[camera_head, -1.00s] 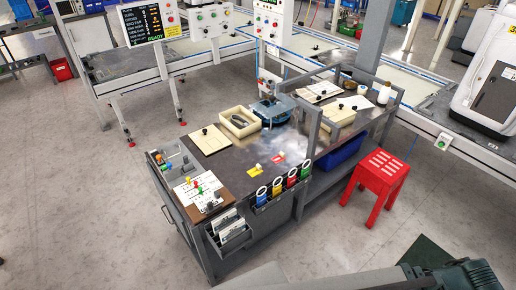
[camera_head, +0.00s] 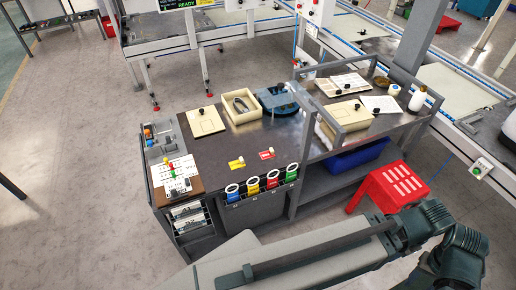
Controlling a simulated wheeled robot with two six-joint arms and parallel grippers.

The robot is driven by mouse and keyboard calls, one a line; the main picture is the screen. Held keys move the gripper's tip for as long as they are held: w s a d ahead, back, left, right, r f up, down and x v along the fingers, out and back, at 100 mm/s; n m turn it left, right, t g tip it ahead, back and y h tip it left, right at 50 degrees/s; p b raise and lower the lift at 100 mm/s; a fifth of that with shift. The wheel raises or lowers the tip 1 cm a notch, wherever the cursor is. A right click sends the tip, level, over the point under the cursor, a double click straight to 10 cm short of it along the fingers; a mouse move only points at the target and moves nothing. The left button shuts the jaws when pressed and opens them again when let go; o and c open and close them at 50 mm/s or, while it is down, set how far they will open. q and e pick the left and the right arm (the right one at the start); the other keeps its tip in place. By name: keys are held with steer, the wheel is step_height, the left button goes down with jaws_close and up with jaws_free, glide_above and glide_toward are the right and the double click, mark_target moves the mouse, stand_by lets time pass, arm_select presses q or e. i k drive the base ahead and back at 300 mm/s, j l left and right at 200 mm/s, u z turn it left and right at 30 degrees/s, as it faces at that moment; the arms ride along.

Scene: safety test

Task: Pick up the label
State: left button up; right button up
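Two small tags that look like labels lie on the dark top of the workbench (camera_head: 215,148), near its front edge. One is a yellow label (camera_head: 236,165) with a small whitish piece on it. The other is a red label (camera_head: 266,155) to its right, also with a small whitish piece. The printing is too small to read. Neither gripper is in view. Grey links and dark joints of my own arm cross the lower right, apart from the labels.
Padlock-like coloured tags with white rings (camera_head: 252,188) hang on the bench front. A cream tray (camera_head: 240,105), a cream board (camera_head: 205,121) and a blue device (camera_head: 277,99) stand behind. A red stool (camera_head: 392,188) is at right. Floor on the left is mostly clear.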

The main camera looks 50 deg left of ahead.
mark_target(270, 154)
steer(key=i+u, duration=0.15)
steer(key=u, duration=0.25)
steer(key=i+l+u, duration=0.1)
steer(key=u, duration=0.25)
steer(key=i+l+u, duration=0.1)
steer(key=u, duration=0.3)
steer(key=i+l+u, duration=0.1)
steer(key=u, duration=0.25)
steer(key=i+l+u, duration=0.1)
steer(key=u, duration=0.3)
steer(key=i+l+u, duration=0.15)
steer(key=u, duration=0.3)
steer(key=l+u, duration=0.15)
steer(key=u, duration=0.25)
steer(key=i+l+u, duration=0.1)
steer(key=l+u, duration=0.15)
steer(key=u, duration=0.2)
steer(key=l+u, duration=0.2)
steer(key=u, duration=0.2)
